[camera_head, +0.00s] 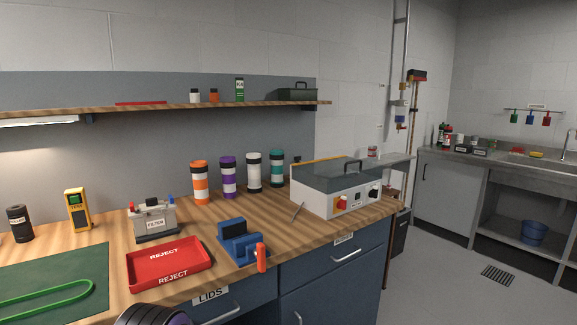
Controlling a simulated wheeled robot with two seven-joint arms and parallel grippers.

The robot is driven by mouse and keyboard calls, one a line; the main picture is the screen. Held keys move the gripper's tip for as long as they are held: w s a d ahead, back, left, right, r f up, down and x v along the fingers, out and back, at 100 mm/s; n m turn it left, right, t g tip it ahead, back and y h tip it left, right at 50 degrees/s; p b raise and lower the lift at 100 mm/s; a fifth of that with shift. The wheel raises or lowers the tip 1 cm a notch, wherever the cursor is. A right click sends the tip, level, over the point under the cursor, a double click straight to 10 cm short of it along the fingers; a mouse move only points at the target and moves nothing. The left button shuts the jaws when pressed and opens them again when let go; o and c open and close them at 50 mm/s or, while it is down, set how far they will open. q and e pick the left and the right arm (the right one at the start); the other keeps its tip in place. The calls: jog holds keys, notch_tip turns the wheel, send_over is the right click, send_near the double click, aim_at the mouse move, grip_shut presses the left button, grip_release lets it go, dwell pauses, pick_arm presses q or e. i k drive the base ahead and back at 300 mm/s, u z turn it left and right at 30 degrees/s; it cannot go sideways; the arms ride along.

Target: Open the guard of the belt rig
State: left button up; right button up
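The belt rig (326,206) is a white box near the right end of the wooden workbench. A red-and-yellow switch and dark knobs show on its front. Its guard (328,180), a grey see-through cover with a dark handle (352,166) on top, lies down over the rig and looks closed. A yellow edge (315,160) shows along its back. What is under the guard cannot be made out. Neither of my grippers can be made out in the head view.
Several striped tubes (254,172) stand behind. A shelf (210,106) runs above. A dark ribbed part shows at the bottom edge.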

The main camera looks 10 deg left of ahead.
aim_at(331, 167)
jog(key=z, duration=0.55)
jog(key=k, duration=0.65)
jog(key=z, duration=0.95)
jog(key=i, duration=2.4)
jog(key=u, duration=1.2)
jog(key=i, duration=0.75)
jog(key=u, duration=0.95)
